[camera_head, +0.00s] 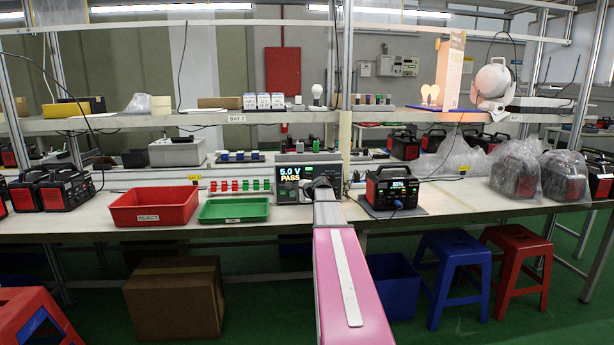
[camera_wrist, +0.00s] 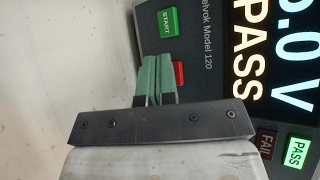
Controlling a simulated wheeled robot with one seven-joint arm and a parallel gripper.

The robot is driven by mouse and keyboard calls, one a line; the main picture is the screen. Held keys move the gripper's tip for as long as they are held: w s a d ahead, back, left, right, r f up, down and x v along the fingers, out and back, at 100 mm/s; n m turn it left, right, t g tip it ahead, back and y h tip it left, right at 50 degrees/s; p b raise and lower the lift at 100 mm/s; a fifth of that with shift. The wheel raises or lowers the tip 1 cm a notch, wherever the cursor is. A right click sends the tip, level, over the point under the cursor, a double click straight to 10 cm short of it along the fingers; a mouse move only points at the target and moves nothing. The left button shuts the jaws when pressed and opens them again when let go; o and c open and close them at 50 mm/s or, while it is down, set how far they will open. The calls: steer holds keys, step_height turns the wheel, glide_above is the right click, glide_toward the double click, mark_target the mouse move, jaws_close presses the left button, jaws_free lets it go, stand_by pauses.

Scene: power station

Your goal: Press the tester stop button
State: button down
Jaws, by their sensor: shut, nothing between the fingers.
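The tester (camera_head: 293,182) stands on the bench with its display (camera_head: 289,173) reading 5.0 V PASS. In the wrist view its face shows a green START button (camera_wrist: 168,22), a lit green PASS lamp (camera_wrist: 296,152) and a dark FAIL lamp (camera_wrist: 266,144). A red button (camera_wrist: 180,74), its label not visible, sits beside my green-padded fingertips and is partly hidden behind them. My gripper (camera_wrist: 154,60) is shut and empty in front of the tester face. I cannot tell whether it touches the button. In the head view my gripper (camera_head: 316,184) covers the tester's lower right.
A red REJECT tray (camera_head: 154,222) and a green tray (camera_head: 233,220) lie left of the tester. A black and red power unit (camera_head: 391,208) stands on a mat to the right. A shelf (camera_head: 237,118) runs above the bench. Stools (camera_head: 461,262) stand below on the right.

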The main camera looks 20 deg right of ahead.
steer(key=shift+s+a, duration=0.1)
steer(key=shift+s, duration=0.4)
steer(key=shift+s, duration=0.1)
steer(key=shift+s+a, duration=0.3)
steer(key=shift+s, duration=0.65)
steer(key=shift+s+a, duration=0.25)
steer(key=shift+s, duration=0.65)
steer(key=shift+s+a, duration=0.3)
steer(key=shift+s, duration=0.65)
